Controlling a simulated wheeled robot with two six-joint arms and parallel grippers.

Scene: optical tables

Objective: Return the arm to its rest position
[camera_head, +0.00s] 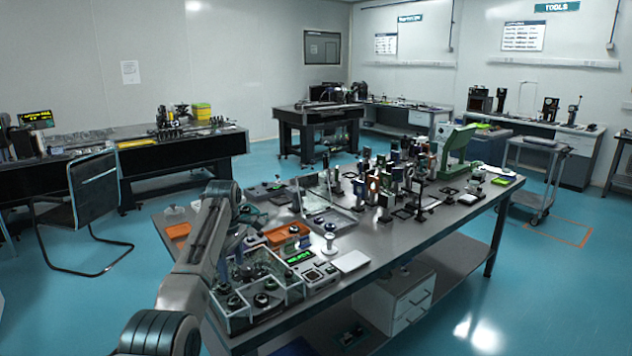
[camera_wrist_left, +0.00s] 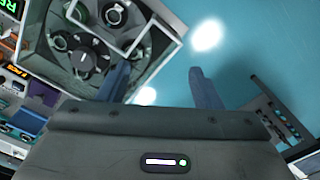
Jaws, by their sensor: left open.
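My left arm (camera_head: 207,235) comes in from the lower left and bends at a joint above the near left end of the optical table (camera_head: 370,262). Its gripper is largely hidden behind the arm in the head view. In the left wrist view my left gripper (camera_wrist_left: 160,85) is open, with two blue-grey fingers apart and nothing visible between them. One finger overlaps the edge of a clear-walled compartment tray (camera_wrist_left: 155,62); the other shows against the blue floor. I cannot tell the height above the tray. My right gripper is not in view.
The compartment tray (camera_head: 262,312) holds several dark round parts. Beside it are a device with a green display (camera_head: 300,258), an orange bin (camera_head: 287,233) and a white pad (camera_head: 351,261). Many optical mounts crowd the table's far half.

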